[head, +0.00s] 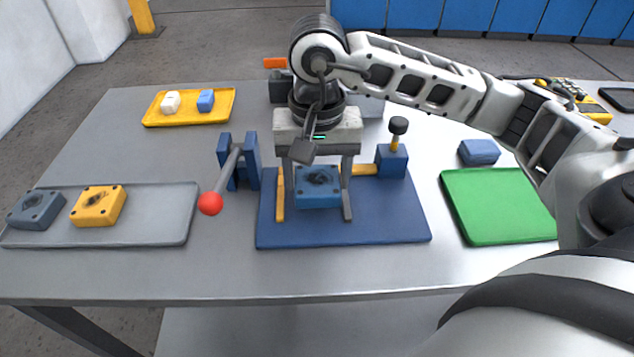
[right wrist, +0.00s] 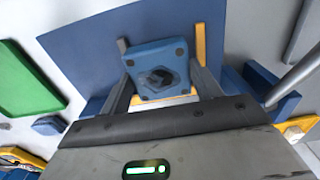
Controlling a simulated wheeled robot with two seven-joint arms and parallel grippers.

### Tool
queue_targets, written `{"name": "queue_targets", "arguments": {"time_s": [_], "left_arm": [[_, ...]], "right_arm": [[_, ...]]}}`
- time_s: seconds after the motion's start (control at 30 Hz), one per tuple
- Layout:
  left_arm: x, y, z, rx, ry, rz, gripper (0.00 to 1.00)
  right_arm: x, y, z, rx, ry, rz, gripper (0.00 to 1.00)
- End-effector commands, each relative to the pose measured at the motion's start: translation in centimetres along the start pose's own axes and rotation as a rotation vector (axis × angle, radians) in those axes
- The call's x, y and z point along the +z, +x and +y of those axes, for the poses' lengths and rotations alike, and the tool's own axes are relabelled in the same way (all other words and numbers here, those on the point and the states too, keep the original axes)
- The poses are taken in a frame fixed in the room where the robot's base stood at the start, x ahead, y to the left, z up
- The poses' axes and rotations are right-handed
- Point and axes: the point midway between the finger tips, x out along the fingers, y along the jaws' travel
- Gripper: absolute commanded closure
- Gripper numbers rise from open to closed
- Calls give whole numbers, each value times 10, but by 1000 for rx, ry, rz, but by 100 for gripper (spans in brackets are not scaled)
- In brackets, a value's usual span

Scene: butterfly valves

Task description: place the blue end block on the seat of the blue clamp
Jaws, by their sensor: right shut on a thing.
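The blue end block (head: 318,187), square with a dark hole in its top, sits between the fingers of my right gripper (head: 317,200). It also shows in the right wrist view (right wrist: 158,72), gripped at its two sides. It is over the blue base plate (head: 390,225) of the blue clamp, beside yellow rails (head: 280,195). Whether it touches the seat beneath cannot be told, as the block hides it. Blue uprights (head: 253,160) with a grey lever ending in a red ball (head: 210,203) stand left of the gripper. My left gripper is out of view.
A blue post (head: 391,160) with a black knob stands at right. A grey tray (head: 165,230) holds a dark block (head: 35,210) and a yellow block (head: 98,206). A yellow tray (head: 220,112) holds small pieces. A green mat (head: 498,205) and small blue block (head: 479,152) lie right.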

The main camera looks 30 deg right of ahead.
Motion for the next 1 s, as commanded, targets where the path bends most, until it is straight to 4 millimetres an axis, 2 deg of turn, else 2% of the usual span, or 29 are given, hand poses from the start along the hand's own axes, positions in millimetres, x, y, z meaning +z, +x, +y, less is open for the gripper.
{"name": "queue_targets", "arguments": {"time_s": [0.17, 0.57, 0.6, 0.67, 0.7, 1.0], "left_arm": [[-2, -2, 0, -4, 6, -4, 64], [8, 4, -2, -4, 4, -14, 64], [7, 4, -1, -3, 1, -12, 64], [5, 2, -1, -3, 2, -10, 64], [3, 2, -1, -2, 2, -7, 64], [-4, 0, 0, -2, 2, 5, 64]], "right_arm": [[2, 21, 0, 1, -4, -5, 71], [2, 29, -1, -1, -4, -2, 71], [2, 29, -1, 0, -4, -3, 34], [3, 28, -1, 1, -4, -4, 17], [3, 28, -1, 1, -4, -4, 15], [3, 26, -1, 1, -4, -4, 15]]}}
